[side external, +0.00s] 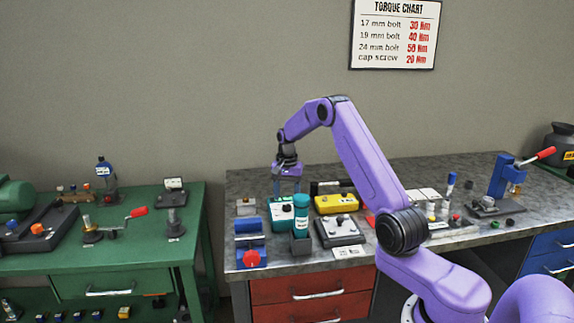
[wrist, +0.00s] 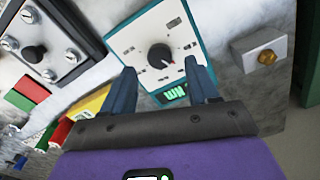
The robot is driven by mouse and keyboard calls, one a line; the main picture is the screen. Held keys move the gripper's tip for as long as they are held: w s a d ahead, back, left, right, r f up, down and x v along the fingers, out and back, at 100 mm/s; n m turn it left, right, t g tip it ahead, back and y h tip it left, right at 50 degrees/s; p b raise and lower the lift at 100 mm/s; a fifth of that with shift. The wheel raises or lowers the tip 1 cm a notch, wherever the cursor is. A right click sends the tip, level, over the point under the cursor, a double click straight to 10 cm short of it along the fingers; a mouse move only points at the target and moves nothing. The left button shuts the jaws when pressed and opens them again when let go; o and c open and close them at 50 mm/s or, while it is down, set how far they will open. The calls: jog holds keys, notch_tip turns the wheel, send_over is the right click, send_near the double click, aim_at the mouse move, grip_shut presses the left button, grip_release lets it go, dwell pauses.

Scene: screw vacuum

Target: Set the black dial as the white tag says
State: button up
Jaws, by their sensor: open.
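A teal-edged box with a white face (wrist: 128,45) carries a round black dial (wrist: 160,56) with a small orange mark at its lower right. Marks surround the dial, and a green-lit display (wrist: 173,94) sits below it.
A grey plate with bolts and a black knob (wrist: 35,54) lies left of the box. A block with an amber button (wrist: 267,57) is at right. A teal cylinder (side external: 302,213), yellow case (side external: 336,204) and red-knobbed blue vise (side external: 250,243) stand close by.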

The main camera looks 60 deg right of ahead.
aim_at(285, 207)
notch_tip(285, 207, up, 14)
dwell(0.4)
dwell(0.3)
jog(key=s+a+r+n, duration=0.15)
jog(key=a+n, duration=0.45)
jog(key=a, duration=0.9)
jog(key=s+a+n, duration=0.6)
jog(key=s+a, duration=0.3)
jog(key=a, duration=0.4)
jog(key=s+a+f+n, duration=0.1)
jog(key=s+a+n, duration=0.2)
jog(key=s, duration=0.3)
jog(key=s+a+n, duration=0.2)
jog(key=s+n, duration=0.1)
jog(key=s, duration=0.4)
jog(key=s+d+f+n, duration=0.1)
jog(key=s+f+n, duration=0.1)
jog(key=s, duration=0.5)
jog(key=s+d+f+n, duration=0.1)
jog(key=s+n, duration=0.4)
jog(key=s, duration=0.3)
jog(key=shift+f+n, duration=0.3)
jog(key=shift+f, duration=0.05)
